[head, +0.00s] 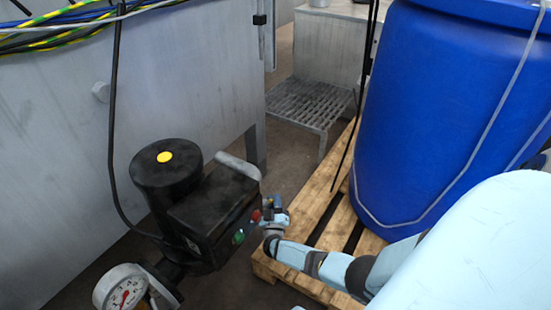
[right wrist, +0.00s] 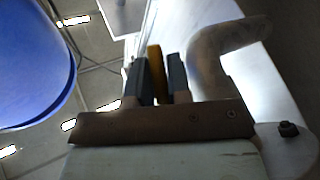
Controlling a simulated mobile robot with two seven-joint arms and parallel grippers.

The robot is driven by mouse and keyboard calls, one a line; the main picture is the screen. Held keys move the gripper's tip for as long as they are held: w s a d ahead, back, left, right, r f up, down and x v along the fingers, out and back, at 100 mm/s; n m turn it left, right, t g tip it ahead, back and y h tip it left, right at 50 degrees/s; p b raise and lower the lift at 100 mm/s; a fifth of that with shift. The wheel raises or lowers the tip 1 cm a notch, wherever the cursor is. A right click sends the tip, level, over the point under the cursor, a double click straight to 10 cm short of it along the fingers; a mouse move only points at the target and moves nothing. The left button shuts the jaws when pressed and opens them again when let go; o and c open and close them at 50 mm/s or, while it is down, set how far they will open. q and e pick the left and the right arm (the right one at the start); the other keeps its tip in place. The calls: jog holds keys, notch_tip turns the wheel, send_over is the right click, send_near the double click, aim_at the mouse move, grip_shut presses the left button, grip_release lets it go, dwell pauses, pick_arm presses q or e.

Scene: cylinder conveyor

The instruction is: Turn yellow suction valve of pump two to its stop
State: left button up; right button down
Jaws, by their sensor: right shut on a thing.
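The pump (head: 190,205) is black, with a yellow dot on its motor cap and a red and a green button on its box. My right gripper (head: 272,212) is just right of the pump box in the head view. In the right wrist view its two dark fingers (right wrist: 159,65) are shut on a narrow yellow piece, the yellow valve handle (right wrist: 154,72). The valve's body and stop are hidden. My left gripper is not in view.
A blue drum (head: 440,110) stands on a wooden pallet (head: 300,255) at the right. A grey metal tank (head: 130,100) is behind the pump. A pressure gauge (head: 122,292) is at the lower left. A bent pipe (right wrist: 215,60) runs close beside the fingers.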

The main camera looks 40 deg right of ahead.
jog(key=shift+w+d+r+n+t+b, duration=0.1)
jog(key=shift+d+r+n+t+b, duration=0.3)
jog(key=shift+n+t, duration=0.45)
jog(key=shift+d+r+n+t, duration=0.2)
jog(key=shift+r+n+t, duration=0.4)
jog(key=shift+n+t, duration=0.4)
jog(key=n+t, duration=0.1)
jog(key=r+n+t+y, duration=0.1)
jog(key=n+t, duration=0.1)
jog(key=shift+w+d+r+y, duration=0.1)
jog(key=shift+d+r+y, duration=0.05)
jog(key=shift+r+y, duration=0.15)
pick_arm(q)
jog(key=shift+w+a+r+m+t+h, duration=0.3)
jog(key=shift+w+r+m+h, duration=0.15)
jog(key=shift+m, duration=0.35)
pick_arm(e)
jog(key=shift+r+n+t+y, duration=0.3)
jog(key=shift+n+t+y, duration=0.35)
jog(key=shift+n, duration=0.25)
jog(key=shift+r+n+t+y, duration=0.25)
jog(key=shift+n+t+y, duration=0.3)
jog(key=shift+n+t, duration=0.25)
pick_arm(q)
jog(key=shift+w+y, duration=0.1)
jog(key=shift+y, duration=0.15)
